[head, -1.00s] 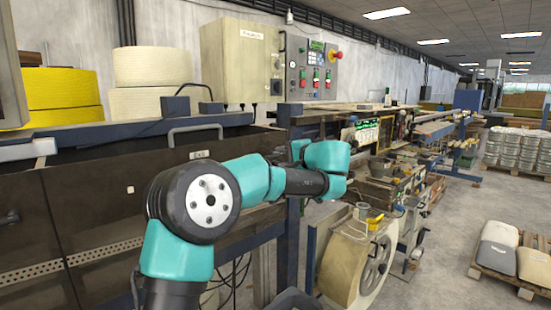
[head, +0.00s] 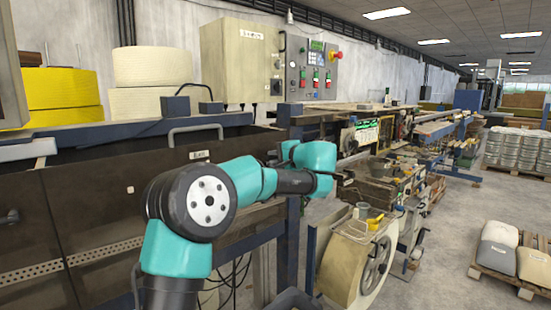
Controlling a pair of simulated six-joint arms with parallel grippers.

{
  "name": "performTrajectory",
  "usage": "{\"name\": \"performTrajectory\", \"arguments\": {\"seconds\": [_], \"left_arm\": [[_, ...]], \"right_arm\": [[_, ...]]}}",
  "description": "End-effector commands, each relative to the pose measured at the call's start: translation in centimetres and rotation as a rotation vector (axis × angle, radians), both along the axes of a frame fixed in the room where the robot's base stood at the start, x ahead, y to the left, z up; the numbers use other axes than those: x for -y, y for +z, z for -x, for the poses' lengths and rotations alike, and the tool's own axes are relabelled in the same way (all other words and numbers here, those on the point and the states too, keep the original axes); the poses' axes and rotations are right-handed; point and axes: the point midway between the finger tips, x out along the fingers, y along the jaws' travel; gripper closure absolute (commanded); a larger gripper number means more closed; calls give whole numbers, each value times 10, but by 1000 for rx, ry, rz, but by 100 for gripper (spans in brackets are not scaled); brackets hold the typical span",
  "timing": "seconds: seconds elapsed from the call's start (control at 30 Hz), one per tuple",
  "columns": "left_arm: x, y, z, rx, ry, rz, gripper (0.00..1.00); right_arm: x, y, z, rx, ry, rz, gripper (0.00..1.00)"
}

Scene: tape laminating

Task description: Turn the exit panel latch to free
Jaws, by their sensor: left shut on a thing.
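The dark exit panel (head: 100,225) fills the left of the view, with a grey bar handle on top and a small label (head: 200,155) near its right end. My left arm crosses in front of it. My left gripper (head: 272,158) is small and dark at the panel's right end, partly hidden by my teal wrist. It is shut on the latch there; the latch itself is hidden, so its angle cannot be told. My right gripper is not in view.
A control box (head: 241,60) and a button panel with a red emergency stop stand above the panel. A large wheel (head: 360,262) stands right of my wrist. Benches with clutter run to the back. The floor at right is open up to a pallet (head: 510,280) with sacks.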

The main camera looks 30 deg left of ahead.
Motion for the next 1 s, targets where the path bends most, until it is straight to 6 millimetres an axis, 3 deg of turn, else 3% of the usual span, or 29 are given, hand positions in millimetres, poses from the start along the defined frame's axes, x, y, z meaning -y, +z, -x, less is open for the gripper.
{"name": "performTrajectory", "arguments": {"seconds": [0.1, 0.57, 1.0], "left_arm": [[0, 0, 0, 0, 0, 0, 100], [0, 2, 0, -54, 0, -16, 100], [1, 13, -4, -341, 2, -100, 100]], "right_arm": [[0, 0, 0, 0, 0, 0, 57], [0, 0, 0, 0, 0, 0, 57], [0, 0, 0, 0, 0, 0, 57]]}}
